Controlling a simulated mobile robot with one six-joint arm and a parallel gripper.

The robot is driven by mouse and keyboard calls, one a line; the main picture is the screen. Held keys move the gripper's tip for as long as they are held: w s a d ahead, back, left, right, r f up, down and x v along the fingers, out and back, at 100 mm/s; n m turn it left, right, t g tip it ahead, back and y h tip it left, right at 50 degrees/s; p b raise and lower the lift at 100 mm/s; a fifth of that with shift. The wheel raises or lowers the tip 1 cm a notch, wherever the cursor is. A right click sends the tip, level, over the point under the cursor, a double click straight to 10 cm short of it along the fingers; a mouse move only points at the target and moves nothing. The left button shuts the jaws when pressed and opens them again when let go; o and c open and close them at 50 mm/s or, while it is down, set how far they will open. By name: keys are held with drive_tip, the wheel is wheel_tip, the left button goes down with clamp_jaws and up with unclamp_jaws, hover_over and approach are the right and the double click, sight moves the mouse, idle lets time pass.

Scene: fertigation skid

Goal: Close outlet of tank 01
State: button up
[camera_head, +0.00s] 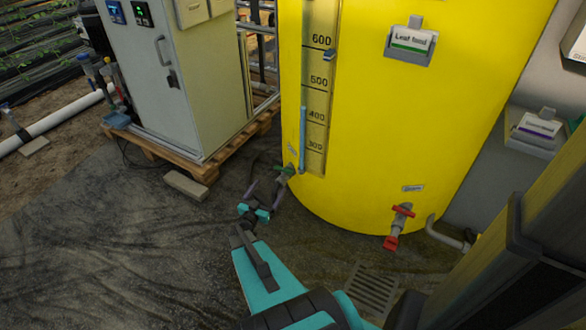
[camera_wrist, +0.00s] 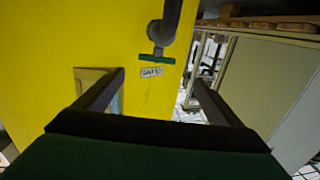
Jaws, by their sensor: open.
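The yellow tank (camera_head: 400,120) fills the middle of the head view, with a level scale on its face. A valve with a green handle (camera_head: 285,170) sits low on its left side, by the foot of the scale. In the wrist view the green handle (camera_wrist: 155,59) lies crosswise below a grey pipe elbow (camera_wrist: 165,28), beside a small white tag (camera_wrist: 151,72). My gripper (camera_head: 265,186) is open and empty, just left of and below this valve. In the wrist view the fingers of my gripper (camera_wrist: 158,78) stand apart, with the tag between their tips. The handle appears beyond the tips, apparently untouched.
A red-handled valve (camera_head: 402,211) sticks out low on the tank's right. A grey cabinet (camera_head: 165,75) stands on a wooden pallet (camera_head: 190,160) to the left. A floor grate (camera_head: 370,290) lies in front of the tank. The dark floor at left is mostly clear.

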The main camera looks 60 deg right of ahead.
sight(283, 169)
drive_tip(key=shift+s+d, duration=0.2)
drive_tip(key=d+b, duration=0.1)
drive_tip(key=d, duration=0.3)
drive_tip(key=w+d+b, duration=0.1)
drive_tip(key=d, duration=0.4)
drive_tip(key=d+b, duration=0.1)
drive_tip(key=d, duration=0.3)
drive_tip(key=shift+w+d, duration=0.35)
drive_tip(key=shift+d, duration=0.05)
drive_tip(key=shift+c, duration=0.3)
drive_tip(key=c, duration=1)
